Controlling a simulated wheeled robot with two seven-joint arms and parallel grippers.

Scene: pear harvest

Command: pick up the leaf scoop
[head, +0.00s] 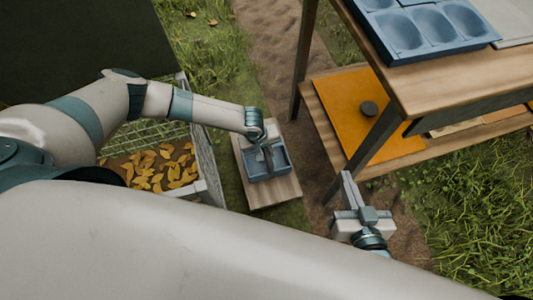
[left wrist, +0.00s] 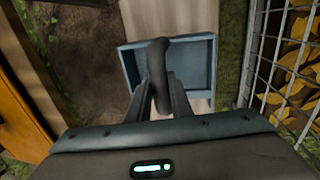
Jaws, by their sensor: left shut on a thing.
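The leaf scoop (head: 282,156) is a blue, shallow open pan with a dark grey handle. In the head view it is over a small wooden stand (head: 285,192); I cannot tell whether it touches the wood. My left gripper (head: 266,158) reaches down over the scoop from the left. In the left wrist view the fingers (left wrist: 160,98) are shut on the scoop's dark handle (left wrist: 161,56), with the blue pan (left wrist: 199,72) behind it. My right gripper (head: 347,188) is apart from the scoop, beside the table's leg; its finger gap is unclear.
A wire-sided crate (head: 207,165) with yellow leaves (head: 158,168) stands left of the stand. At right is a wooden table (head: 425,85) with a blue compartment tray (head: 420,48) on top and an orange panel (head: 358,125) on its lower shelf. A dirt path (head: 272,50) runs between grass.

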